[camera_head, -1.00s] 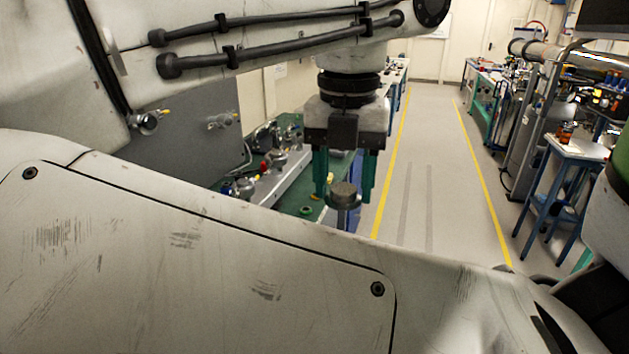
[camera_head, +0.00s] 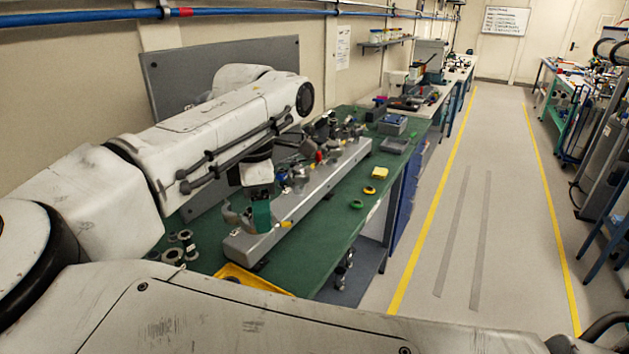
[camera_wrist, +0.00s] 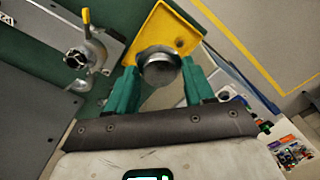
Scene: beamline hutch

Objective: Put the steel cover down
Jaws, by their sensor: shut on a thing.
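The steel cover (camera_wrist: 160,68) is a small round grey metal piece with a flat face. In the wrist view it sits between the teal fingertips of my gripper (camera_wrist: 160,80), which is shut on it. In the head view my gripper (camera_head: 261,217) is over the green bench (camera_head: 345,215), near the front end of the long grey rail (camera_head: 300,200). The cover cannot be made out there. A yellow tray (camera_head: 250,278) lies at the bench's near edge. In the wrist view the yellow tray (camera_wrist: 178,42) shows behind the cover, partly hidden by it; the gap between them is unclear.
Metal flanged pieces (camera_head: 178,250) stand left of the rail. The rail carries several optical mounts. A clamp-like fitting (camera_wrist: 90,48) shows in the wrist view. The floor aisle (camera_head: 465,220) is clear.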

